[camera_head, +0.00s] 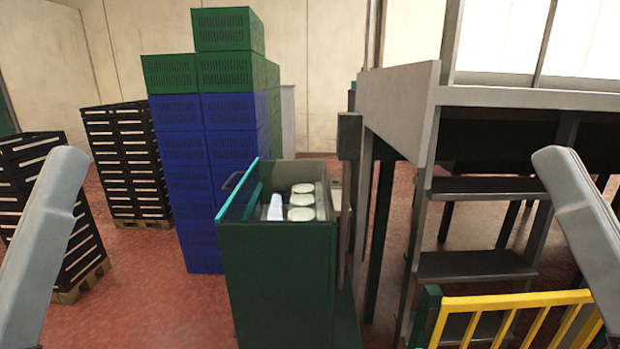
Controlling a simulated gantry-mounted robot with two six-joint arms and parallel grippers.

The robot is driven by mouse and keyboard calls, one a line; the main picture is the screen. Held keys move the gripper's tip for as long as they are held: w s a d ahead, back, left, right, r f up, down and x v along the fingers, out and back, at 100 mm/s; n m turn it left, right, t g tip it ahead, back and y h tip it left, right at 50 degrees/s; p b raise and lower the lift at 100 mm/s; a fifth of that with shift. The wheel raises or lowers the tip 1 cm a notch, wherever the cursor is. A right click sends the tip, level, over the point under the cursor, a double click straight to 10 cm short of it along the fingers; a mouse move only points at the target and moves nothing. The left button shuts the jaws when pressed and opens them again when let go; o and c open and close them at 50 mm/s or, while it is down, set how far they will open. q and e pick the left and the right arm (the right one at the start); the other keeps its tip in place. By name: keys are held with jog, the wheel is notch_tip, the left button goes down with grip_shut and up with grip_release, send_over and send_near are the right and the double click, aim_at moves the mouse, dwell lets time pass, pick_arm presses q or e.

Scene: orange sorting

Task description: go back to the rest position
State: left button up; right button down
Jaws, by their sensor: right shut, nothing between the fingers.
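My right arm (582,215) comes in at the right edge as a grey link and slopes down out of the picture. My left arm (42,230) shows as a similar grey link at the left edge, and its gripper is out of view.
A green cabinet (278,275) with white round parts on top stands in the middle. Stacked blue crates (185,175) and green crates (228,30) stand behind it. Black crates (125,160) are at left. Steps (475,265) and a yellow railing (515,300) are at right. Red floor shows between.

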notch_tip(320, 180, up, 38)
jog(key=d+h+p, duration=0.2)
jog(key=h+p, duration=0.2)
jog(key=p, duration=3.4)
jog(key=shift+s+d+r+n+t, duration=0.15)
jog(key=shift+s+d+n+t, duration=0.15)
jog(key=shift+d+t, duration=0.1)
